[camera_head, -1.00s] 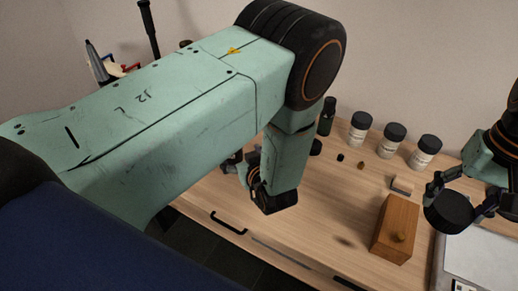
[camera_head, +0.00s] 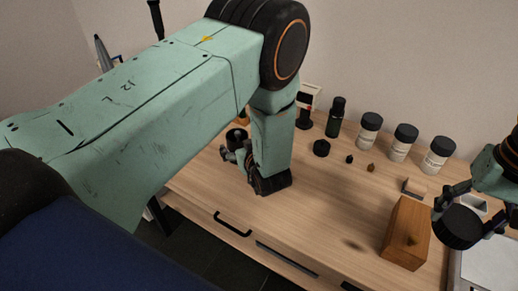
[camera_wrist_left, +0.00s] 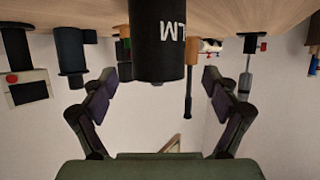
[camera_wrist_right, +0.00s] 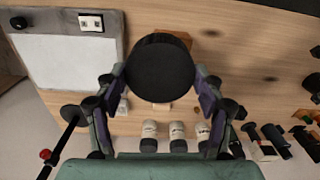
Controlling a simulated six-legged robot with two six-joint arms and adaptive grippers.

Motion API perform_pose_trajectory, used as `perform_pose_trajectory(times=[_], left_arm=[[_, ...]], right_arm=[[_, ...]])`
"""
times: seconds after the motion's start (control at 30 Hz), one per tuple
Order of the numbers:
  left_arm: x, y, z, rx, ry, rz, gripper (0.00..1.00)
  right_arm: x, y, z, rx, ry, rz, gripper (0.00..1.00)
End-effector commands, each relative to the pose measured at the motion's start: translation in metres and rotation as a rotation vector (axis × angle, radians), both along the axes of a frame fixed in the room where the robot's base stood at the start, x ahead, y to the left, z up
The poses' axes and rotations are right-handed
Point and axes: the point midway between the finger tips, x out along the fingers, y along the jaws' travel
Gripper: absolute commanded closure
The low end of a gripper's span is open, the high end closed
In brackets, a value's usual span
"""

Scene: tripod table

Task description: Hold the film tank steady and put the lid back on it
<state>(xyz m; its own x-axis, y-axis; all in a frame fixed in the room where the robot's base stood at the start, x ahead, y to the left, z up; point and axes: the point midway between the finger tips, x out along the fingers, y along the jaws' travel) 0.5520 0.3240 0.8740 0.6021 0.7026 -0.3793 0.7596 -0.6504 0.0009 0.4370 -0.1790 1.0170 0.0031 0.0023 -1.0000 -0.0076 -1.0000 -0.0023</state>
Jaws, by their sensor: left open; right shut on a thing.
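The black film tank (camera_wrist_left: 158,45), with white lettering, stands upside down in the left wrist view, centred between the spread fingers. I see no finger touching it. In the head view the tank is mostly hidden by my left arm; a dark round top (camera_head: 236,135) beside the gripper is probably part of it. My left gripper (camera_head: 233,157) is open and low over the table's left part. My right gripper (camera_head: 460,209) is shut on a round black lid (camera_head: 459,228), held above the table at the right. The lid also fills the middle of the right wrist view (camera_wrist_right: 160,70).
A wooden box (camera_head: 407,233) stands left of a pale flat device (camera_head: 485,265). The table's middle front is clear.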

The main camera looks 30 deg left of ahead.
Motion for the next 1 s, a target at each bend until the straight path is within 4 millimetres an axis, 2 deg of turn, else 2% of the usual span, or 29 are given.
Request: perform_pose_trajectory(times=[0.1,0.3,0.8,1.0], left_arm=[[0.010,0.011,-0.008,-0.002,-0.003,0.005,0.13],[0.025,0.028,-0.015,-0.001,-0.001,0.003,0.13],[0.031,0.034,-0.015,0.000,0.000,0.001,0.13],[0.031,0.033,-0.016,0.000,0.000,0.001,0.28]], right_arm=[[0.000,0.000,-0.014,0.000,0.000,0.000,0.58],[0.000,0.000,-0.030,0.000,0.001,0.000,0.58],[0.000,0.000,-0.032,0.000,0.000,0.000,0.58],[0.000,0.000,-0.032,0.000,0.000,0.000,0.58]])
